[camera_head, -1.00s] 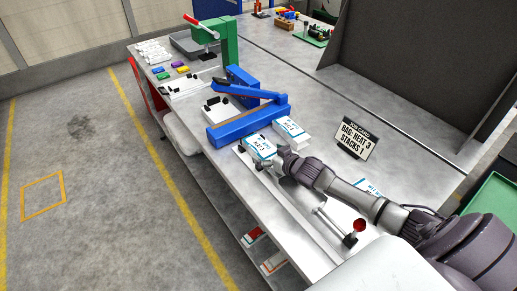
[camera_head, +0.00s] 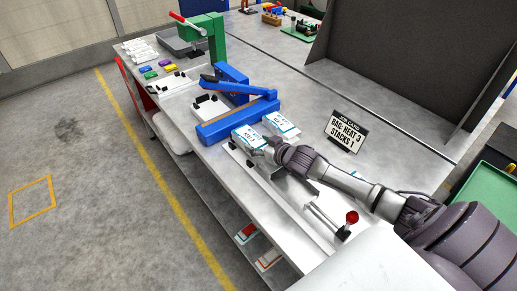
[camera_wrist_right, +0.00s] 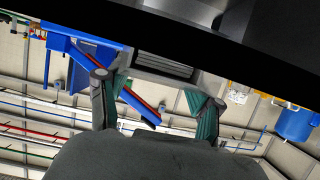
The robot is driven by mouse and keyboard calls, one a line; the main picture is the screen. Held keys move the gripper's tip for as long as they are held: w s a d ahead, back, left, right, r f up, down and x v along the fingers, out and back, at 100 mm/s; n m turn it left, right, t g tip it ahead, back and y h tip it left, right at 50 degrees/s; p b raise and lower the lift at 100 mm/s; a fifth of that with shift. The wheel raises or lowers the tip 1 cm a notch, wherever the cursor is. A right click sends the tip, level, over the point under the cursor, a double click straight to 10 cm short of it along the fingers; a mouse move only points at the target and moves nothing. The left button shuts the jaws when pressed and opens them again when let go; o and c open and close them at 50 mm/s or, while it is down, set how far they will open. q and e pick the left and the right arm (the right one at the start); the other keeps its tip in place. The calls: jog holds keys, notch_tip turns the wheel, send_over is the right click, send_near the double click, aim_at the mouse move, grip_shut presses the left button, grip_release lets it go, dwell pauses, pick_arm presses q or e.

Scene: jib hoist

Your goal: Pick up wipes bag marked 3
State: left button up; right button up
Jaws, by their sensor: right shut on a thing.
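Two white and blue wipes bags lie by the blue sealer (camera_head: 235,118) in the head view. The nearer wipes bag (camera_head: 246,137) is at the tips of my right gripper (camera_head: 261,149); the farther wipes bag (camera_head: 281,124) lies just behind it. Their printed numbers are too small to read. My right gripper is shut on the nearer bag at its near right end; the fingers partly hide the contact. In the right wrist view the two fingers (camera_wrist_right: 155,105) stand apart, and the held bag is not clearly recognisable. My left gripper is not in view.
A red-knobbed lever (camera_head: 350,218) stands near the bench front, close under my right arm. A green press (camera_head: 205,38) and small coloured blocks (camera_head: 152,70) are farther left. The bench around the card is clear.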

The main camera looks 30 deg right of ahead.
jog(key=shift+s+d+r, duration=0.1)
jog(key=shift+r, duration=0.8)
jog(key=s+d+r, duration=0.1)
jog(key=s+r, duration=0.1)
jog(key=s+d+r+b, duration=0.1)
jog(key=s+d+r, duration=0.1)
jog(key=s, duration=0.1)
jog(key=s+d+r, duration=0.2)
jog(key=s, duration=0.1)
jog(key=shift+s+d, duration=0.25)
jog(key=shift+s+d+r, duration=0.35)
jog(key=shift+s+r, duration=0.05)
jog(key=shift+s, duration=0.1)
